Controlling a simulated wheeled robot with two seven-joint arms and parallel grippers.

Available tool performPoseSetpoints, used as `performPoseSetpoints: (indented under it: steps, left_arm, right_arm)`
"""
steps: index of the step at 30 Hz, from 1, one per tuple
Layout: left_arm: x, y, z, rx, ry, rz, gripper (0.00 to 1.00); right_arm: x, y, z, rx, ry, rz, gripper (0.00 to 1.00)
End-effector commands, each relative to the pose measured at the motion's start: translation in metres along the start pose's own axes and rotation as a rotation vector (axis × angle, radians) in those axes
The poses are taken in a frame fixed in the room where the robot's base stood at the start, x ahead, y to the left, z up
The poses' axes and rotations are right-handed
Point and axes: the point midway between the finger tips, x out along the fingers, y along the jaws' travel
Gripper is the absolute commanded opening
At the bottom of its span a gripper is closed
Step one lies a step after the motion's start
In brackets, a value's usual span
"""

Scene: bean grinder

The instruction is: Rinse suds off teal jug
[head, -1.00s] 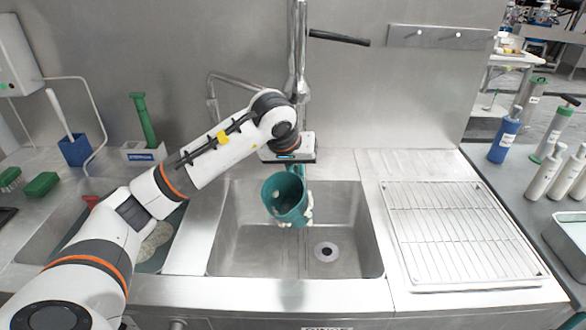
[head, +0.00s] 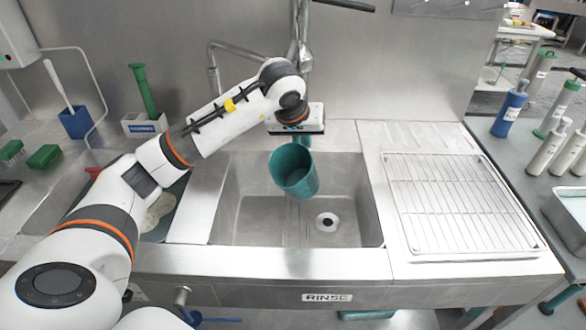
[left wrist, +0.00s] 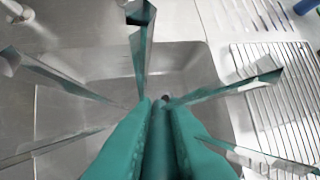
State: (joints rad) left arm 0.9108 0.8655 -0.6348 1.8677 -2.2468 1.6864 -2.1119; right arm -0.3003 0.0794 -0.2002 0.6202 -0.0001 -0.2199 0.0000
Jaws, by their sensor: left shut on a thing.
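The teal jug (head: 301,184) hangs in the air over the rinse basin (head: 262,222), its open mouth tilted up toward the head camera. No white suds show on the side facing me; its far side and underside are hidden. My left gripper (head: 301,141) is shut on the jug from behind its rim. In the left wrist view teal shapes (left wrist: 160,145) fill the lower middle, and I cannot tell jug from fingers there. The tap pipe (head: 303,48) rises behind the gripper; no water stream shows. My right gripper is not in view.
A wire drying rack (head: 462,207) lies right of the basin. A blue bottle (head: 508,110) and several pale bottles stand farther right. A second basin, partly behind my left arm, is at left, with a green brush (head: 144,92) and a blue holder (head: 75,122) behind it.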

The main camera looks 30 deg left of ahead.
Motion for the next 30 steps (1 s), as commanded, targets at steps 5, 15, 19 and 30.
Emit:
performPoseSetpoints:
  steps: [5,15,19,30]
  left_arm:
    - [-0.001,0.000,-0.001,0.000,-0.001,0.000,0.00]
    - [-0.012,0.008,-0.023,0.001,-0.002,0.001,0.00]
    - [-0.018,0.011,-0.031,0.000,-0.002,0.001,0.00]
    - [-0.031,0.019,-0.056,0.000,-0.002,0.000,0.00]
  right_arm:
    - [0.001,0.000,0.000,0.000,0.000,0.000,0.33]
    - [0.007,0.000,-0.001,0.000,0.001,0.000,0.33]
    - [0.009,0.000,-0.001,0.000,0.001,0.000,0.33]
    - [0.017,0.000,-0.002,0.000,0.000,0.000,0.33]
